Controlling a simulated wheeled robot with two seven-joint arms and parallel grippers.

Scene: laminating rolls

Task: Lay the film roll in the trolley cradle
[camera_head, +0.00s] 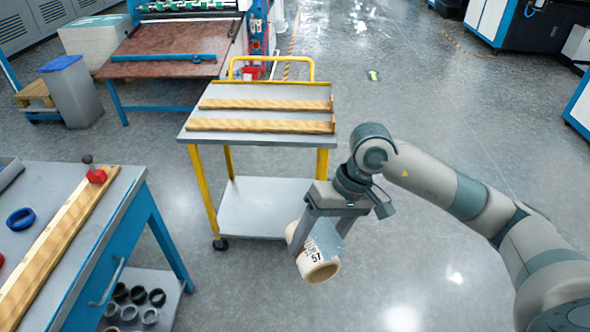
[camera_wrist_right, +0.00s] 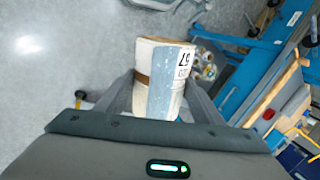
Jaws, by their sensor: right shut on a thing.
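The film roll (camera_head: 318,262) is a cream cylinder with a hollow end and a label reading 57. My right gripper (camera_head: 318,245) is shut on it and holds it in the air in front of the trolley, at its lower right. In the right wrist view the roll (camera_wrist_right: 160,75) sits between the fingers of the gripper (camera_wrist_right: 160,95). The trolley (camera_head: 255,92) is grey with yellow legs and handle. Its cradle, two parallel wooden rails (camera_head: 262,125), lies on the top and holds nothing. My left gripper is not in view.
A laminating machine (camera_head: 165,65) stands behind. Floor (camera_head: 430,290) right of the trolley is clear.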

